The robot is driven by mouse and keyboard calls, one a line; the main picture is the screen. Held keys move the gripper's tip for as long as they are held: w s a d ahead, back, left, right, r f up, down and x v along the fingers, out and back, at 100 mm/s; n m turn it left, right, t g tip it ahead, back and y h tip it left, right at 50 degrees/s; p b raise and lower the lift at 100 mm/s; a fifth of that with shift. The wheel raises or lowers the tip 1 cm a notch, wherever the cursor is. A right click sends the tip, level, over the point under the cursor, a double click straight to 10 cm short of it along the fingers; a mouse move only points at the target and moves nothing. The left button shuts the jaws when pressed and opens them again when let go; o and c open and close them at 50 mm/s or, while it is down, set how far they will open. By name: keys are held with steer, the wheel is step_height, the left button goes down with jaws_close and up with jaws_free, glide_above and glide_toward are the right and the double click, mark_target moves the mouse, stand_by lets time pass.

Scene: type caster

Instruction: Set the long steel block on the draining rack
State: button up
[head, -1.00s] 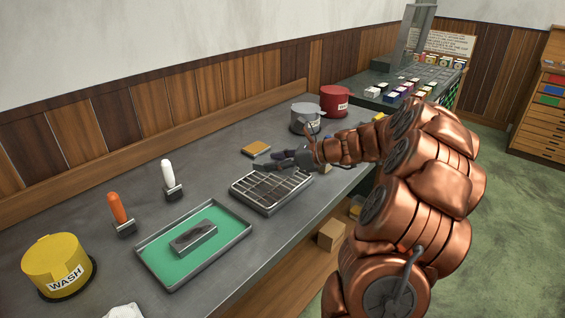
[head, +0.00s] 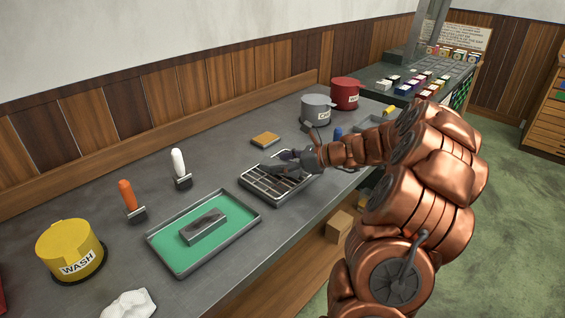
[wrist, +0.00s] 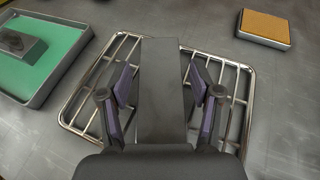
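The long steel block (wrist: 162,85) is a dark grey bar lying lengthwise over the wire draining rack (wrist: 235,88). It appears to rest on the wires, though its underside is hidden. My gripper (wrist: 161,85) straddles the block, with one purple-padded finger on each side. Narrow gaps show between the pads and the block, so it looks open. The block's near end is hidden by my gripper's body. In the head view my gripper (head: 285,157) is low over the rack (head: 277,201), with the dark block (head: 268,171) beneath it.
A green-floored tray (head: 161,254) holding a shorter grey block (head: 203,227) lies left of the rack. A tan pad (head: 265,139) lies behind it. Grey (head: 316,108) and red (head: 344,93) pots stand farther back. Bare bench surrounds the rack.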

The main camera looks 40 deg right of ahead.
steer(key=shift+o, duration=0.2)
steer(key=v, duration=1.2)
steer(key=s+a+n+g, duration=0.2)
steer(key=a+n+g, duration=0.1)
steer(key=a, duration=0.6)
steer(key=s+a+f+n+g, duration=0.1)
steer(key=s+a+n+g, duration=0.2)
steer(key=a+n, duration=0.3)
steer(key=s+a+n+g, duration=0.2)
steer(key=a+n, duration=0.3)
steer(key=a, duration=0.8)
steer(key=shift+s+a+f+g+b, duration=0.1)
steer(key=shift+s+f+g+b, duration=0.2)
steer(key=shift+s+f+g, duration=0.15)
steer(key=s+a+n, duration=0.1)
steer(key=s, duration=0.1)
steer(key=s+a+n+g+h, duration=0.1)
steer(key=s+a+f+n+g, duration=0.1)
steer(key=s+a+n, duration=0.1)
steer(key=shift+s+f+h, duration=0.15)
steer(key=shift+s+h, duration=0.15)
steer(key=shift+s, duration=0.05)
steer(key=s+d+f+n+g+h, duration=0.1)
steer(key=s+f+n+h, duration=0.2)
steer(key=s+n+h, duration=0.3)
steer(key=s+n, duration=0.4)
steer(key=s, duration=0.5)
steer(key=shift+s+d+f+n+g, duration=0.2)
steer(key=shift+d+n+g, duration=0.05)
steer(key=shift+n+g, duration=0.15)
